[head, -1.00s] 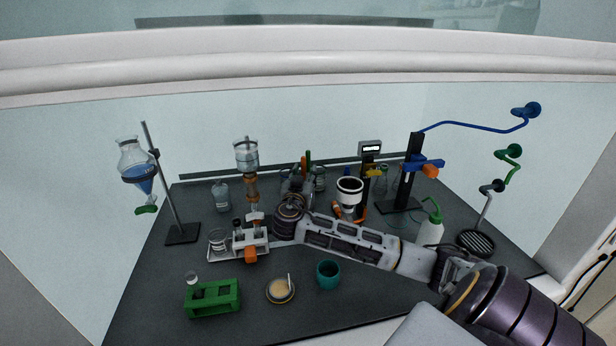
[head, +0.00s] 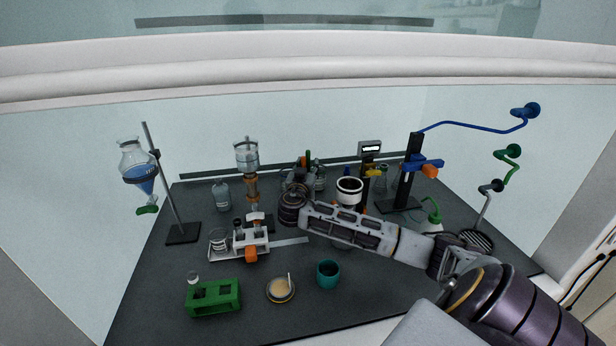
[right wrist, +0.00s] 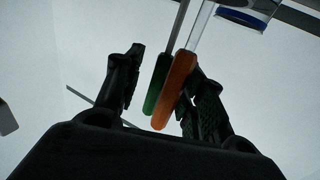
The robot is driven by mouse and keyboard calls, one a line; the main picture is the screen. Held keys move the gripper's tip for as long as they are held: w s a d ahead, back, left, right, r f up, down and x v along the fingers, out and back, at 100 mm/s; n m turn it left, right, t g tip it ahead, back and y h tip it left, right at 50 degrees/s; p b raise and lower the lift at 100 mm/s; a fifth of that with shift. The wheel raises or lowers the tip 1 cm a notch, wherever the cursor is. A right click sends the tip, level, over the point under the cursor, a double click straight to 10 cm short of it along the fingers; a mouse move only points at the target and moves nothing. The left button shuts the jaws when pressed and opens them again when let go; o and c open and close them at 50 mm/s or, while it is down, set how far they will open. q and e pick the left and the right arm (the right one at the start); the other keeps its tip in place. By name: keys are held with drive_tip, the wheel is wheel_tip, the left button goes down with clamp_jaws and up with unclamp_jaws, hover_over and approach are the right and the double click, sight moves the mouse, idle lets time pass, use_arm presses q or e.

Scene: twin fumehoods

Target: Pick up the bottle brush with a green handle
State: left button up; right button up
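The green handle (right wrist: 158,84) of the bottle brush shows in the right wrist view, tilted, with a thin grey shaft above it. An orange handle (right wrist: 175,90) lies right beside it, on the side of the right-hand finger. My right gripper (right wrist: 163,85) is open, with both handles in the gap between its fingers. The orange handle looks close to or touching the right-hand finger; I cannot tell which. In the head view my right gripper (head: 298,178) is small at the back of the bench, near the coloured handles. The brush's bristles are not visible. My left gripper is not in view.
Glass bottles, including one at the back left (head: 222,195), stand near my gripper. A white-rimmed funnel (head: 349,187) is to its right. A teal cup (head: 328,275), a dish (head: 281,290) and a green rack (head: 214,297) stand at the front. The front right bench is mostly clear.

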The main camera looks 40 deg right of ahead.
drive_tip(key=shift+w+d, duration=0.45)
drive_tip(key=shift+d, duration=0.2)
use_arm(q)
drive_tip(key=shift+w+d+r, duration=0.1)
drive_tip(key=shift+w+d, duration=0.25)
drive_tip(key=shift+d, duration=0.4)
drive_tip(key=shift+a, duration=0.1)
use_arm(e)
drive_tip(key=c, duration=0.8)
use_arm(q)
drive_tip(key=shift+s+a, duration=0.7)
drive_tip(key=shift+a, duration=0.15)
use_arm(e)
clamp_jaws()
